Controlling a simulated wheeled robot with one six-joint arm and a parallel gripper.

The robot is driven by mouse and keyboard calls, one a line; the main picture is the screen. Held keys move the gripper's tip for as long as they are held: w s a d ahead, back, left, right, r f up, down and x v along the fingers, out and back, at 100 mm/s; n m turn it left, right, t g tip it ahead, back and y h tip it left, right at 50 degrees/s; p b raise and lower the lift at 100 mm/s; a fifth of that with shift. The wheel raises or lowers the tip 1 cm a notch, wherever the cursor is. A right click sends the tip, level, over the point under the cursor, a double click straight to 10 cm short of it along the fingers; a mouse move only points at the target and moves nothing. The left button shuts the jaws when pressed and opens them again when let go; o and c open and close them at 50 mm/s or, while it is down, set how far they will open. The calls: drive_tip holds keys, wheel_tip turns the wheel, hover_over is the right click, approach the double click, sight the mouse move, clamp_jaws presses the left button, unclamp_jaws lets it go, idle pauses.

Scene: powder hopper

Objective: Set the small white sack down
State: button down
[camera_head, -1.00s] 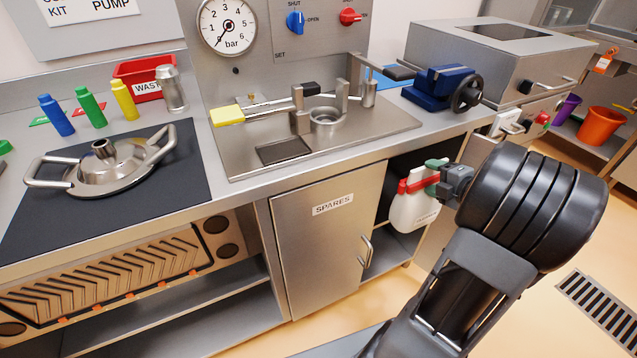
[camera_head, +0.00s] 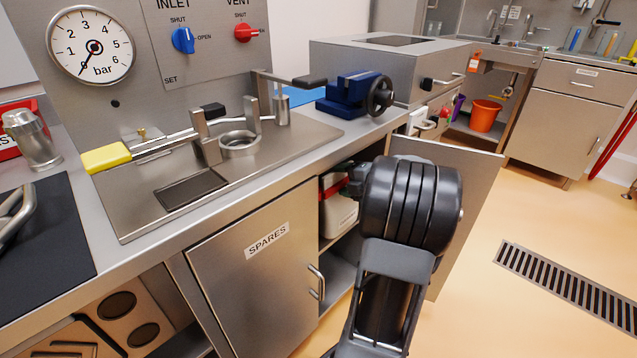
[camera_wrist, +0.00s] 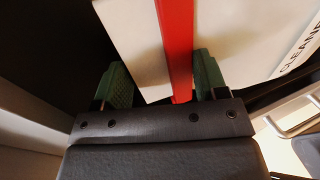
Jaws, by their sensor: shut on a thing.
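The small white sack (camera_head: 341,217) is in the open cupboard bay right of the SPARES door, partly hidden by my arm and the door edge. A red strip (camera_head: 331,188) runs along its top. My gripper (camera_head: 350,181) is at that top, mostly hidden behind my wrist. In the wrist view my gripper (camera_wrist: 162,80) has its green fingertips on either side of the white sack (camera_wrist: 230,40) and its red strip (camera_wrist: 177,45), shut on it. Part of a printed label shows at the right. I cannot tell whether the sack's base touches the shelf.
The SPARES door (camera_head: 255,275) is closed at left. An open grey door (camera_head: 470,190) stands right of my arm. The worktop edge passes just above the bay. A lower shelf (camera_head: 340,280) shows below the sack. Open floor with a drain grate (camera_head: 575,290) lies at right.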

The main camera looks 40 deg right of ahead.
drive_tip(key=b+x, duration=0.4)
drive_tip(key=x, duration=0.5)
drive_tip(key=shift+w+f, duration=0.2)
drive_tip(key=shift+w, duration=0.15)
drive_tip(key=shift+f, duration=0.1)
drive_tip(key=shift+c, duration=0.8)
unclamp_jaws()
drive_tip(key=shift+f, duration=0.1)
